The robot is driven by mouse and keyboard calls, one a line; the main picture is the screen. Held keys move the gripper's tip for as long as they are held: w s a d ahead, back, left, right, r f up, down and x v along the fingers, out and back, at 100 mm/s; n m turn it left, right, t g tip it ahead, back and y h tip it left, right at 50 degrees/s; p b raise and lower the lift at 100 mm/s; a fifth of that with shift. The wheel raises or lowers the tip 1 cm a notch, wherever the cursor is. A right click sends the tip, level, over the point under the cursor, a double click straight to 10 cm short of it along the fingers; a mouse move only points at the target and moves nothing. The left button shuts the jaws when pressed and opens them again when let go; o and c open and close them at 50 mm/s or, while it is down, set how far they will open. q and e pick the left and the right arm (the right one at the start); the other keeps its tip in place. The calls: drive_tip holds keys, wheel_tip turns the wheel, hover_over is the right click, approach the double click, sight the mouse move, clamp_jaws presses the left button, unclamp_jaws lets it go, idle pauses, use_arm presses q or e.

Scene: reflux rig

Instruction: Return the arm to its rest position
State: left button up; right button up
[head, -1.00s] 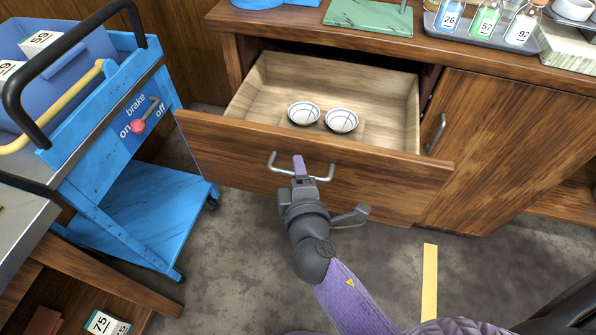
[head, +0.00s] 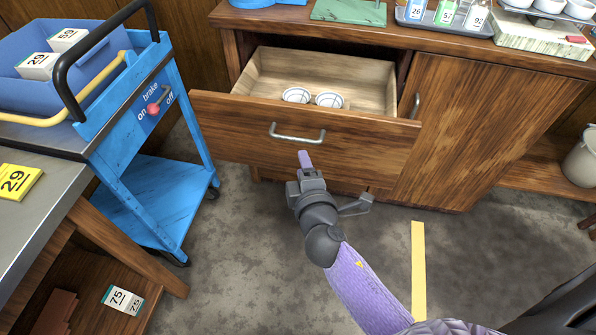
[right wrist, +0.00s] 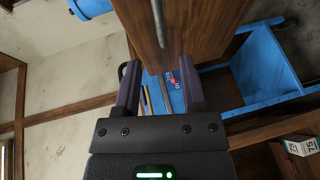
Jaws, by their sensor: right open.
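The wooden drawer (head: 240,128) of the cabinet stands pulled out, with two small white bowls (head: 296,95) (head: 330,99) inside. My right gripper (head: 304,160) is open and empty, just in front of the drawer front and a little below its metal handle (head: 298,138). In the right wrist view the open fingers (right wrist: 160,68) show with nothing held between them, and the handle (right wrist: 158,22) is beyond their tips. The purple right forearm reaches in from the bottom. My left gripper is in neither view.
A blue cart (head: 150,190) with a bin (head: 60,70) of numbered boxes stands left of the drawer. A grey-topped table (head: 40,210) is nearer on the left. Bottles on a tray (head: 405,22) stand on the cabinet. Floor around the yellow strip (head: 418,270) is clear.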

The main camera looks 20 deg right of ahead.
drive_tip(key=s+d+f+m+g+y+p, duration=0.15)
drive_tip(key=s+f+g, duration=0.25)
drive_tip(key=s+f, duration=0.45)
drive_tip(key=s+f+m+g+p, duration=0.2)
drive_tip(key=s+f+m+g, duration=0.3)
drive_tip(key=f, duration=0.6)
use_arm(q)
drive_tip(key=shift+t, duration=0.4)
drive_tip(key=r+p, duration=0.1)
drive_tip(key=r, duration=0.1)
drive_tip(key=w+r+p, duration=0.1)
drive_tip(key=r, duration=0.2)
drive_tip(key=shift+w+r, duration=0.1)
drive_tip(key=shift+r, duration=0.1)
use_arm(e)
drive_tip(key=s+d+f+m+g, duration=0.1)
drive_tip(key=s+f+m+g, duration=0.1)
drive_tip(key=s, duration=0.8)
drive_tip(key=s+d+f+m+g, duration=0.2)
drive_tip(key=s+g, duration=0.1)
drive_tip(key=s, duration=0.7)
drive_tip(key=s+d+f+m+g, duration=0.1)
drive_tip(key=s+f+m+g, duration=0.1)
drive_tip(key=s, duration=0.8)
drive_tip(key=shift+s+d+f, duration=0.2)
drive_tip(key=shift+d+f, duration=0.15)
drive_tip(key=shift+f, duration=0.25)
